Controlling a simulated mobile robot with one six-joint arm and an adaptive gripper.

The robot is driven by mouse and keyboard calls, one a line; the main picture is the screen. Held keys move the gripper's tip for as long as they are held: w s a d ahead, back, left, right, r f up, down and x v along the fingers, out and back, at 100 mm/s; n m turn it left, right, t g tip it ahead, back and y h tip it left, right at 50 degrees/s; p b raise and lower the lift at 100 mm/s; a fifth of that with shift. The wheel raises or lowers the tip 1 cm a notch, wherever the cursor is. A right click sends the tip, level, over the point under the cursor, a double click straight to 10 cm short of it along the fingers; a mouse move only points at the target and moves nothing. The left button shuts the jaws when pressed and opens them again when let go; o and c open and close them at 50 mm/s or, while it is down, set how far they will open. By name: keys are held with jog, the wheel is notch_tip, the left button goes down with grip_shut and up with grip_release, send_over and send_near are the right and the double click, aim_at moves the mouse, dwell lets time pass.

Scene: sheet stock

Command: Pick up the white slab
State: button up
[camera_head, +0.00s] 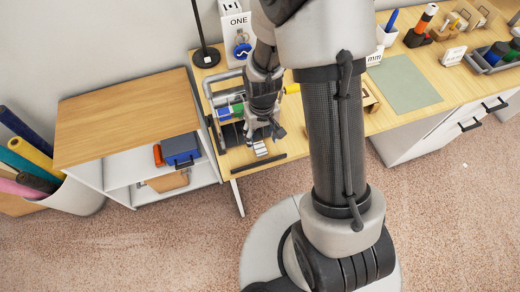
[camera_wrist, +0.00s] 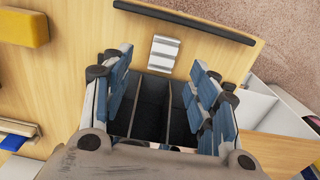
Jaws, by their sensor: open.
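The white slab (camera_wrist: 165,53) is a small pale block with grey stripes, lying on the wooden desktop (camera_wrist: 75,60) in the wrist view. In the head view the slab (camera_head: 261,149) shows just below my gripper (camera_head: 264,132), near the desk's front edge. In the wrist view my gripper (camera_wrist: 163,82) is open, with one blue-padded finger at each side. The slab lies beyond the fingertips in the picture, roughly centred between them, and nothing is held. I cannot tell the height of the fingers above it.
A black divided holder (camera_wrist: 150,105) shows between the fingers. A black bar (camera_wrist: 185,20) lies along the desk edge beyond the slab. A yellow block (camera_wrist: 22,27) is at upper left. A wooden-topped shelf unit (camera_head: 125,115) stands left of the desk.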

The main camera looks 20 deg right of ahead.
aim_at(261, 149)
jog(key=f+b, duration=0.1)
jog(key=f, duration=0.2)
jog(key=f+b, duration=0.1)
jog(key=f, duration=0.2)
jog(key=shift+s+a+b, duration=0.2)
jog(key=shift+b, duration=0.1)
jog(key=shift+r, duration=0.15)
jog(key=shift+c, duration=0.4)
jog(key=c, duration=1.1)
